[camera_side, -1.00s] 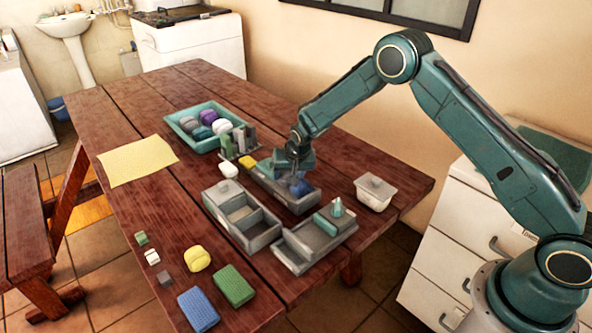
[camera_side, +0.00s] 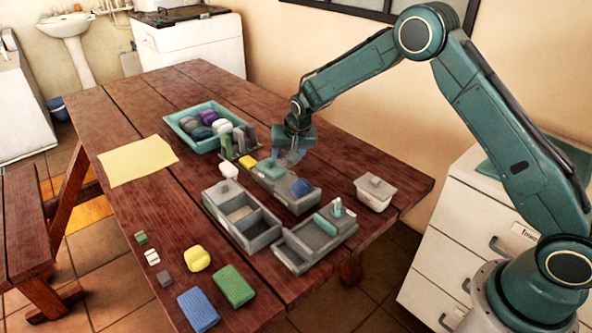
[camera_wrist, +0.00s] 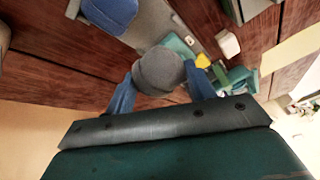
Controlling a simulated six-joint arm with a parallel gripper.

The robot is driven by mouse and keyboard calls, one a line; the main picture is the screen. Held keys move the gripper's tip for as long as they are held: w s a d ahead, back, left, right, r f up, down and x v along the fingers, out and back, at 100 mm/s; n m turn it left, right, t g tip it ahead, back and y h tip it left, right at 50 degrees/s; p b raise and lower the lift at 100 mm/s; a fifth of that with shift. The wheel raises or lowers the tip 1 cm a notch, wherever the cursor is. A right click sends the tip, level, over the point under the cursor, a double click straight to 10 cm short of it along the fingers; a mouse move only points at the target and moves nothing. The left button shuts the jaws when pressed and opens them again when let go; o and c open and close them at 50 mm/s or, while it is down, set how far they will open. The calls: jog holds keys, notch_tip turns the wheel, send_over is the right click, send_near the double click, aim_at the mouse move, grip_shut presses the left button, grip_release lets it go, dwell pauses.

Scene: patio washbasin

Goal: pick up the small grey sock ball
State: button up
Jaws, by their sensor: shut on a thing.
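The small grey sock ball (camera_wrist: 158,70) sits between the two blue fingers of my gripper (camera_wrist: 160,88) in the wrist view. The fingers are shut on its two sides. In the side view my gripper (camera_side: 290,156) hangs above the far grey compartment tray (camera_side: 297,208), and the sock ball cannot be made out clearly there. A blue ball (camera_side: 301,187) lies in the tray's near right compartment and also shows in the wrist view (camera_wrist: 112,10). Teal (camera_side: 270,169) and yellow (camera_side: 248,162) pieces lie further along the tray.
Two more grey divided boxes (camera_side: 262,240) (camera_side: 290,255) stand in front. A lidded pale tub (camera_side: 374,192) is at right. A teal tray (camera_side: 176,125) of rolled balls and a small upright rack (camera_side: 226,150) stand behind. The table's left middle is clear around a yellow cloth (camera_side: 137,161).

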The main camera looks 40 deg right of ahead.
notch_tip(320, 180, up, 13)
dwell(0.3)
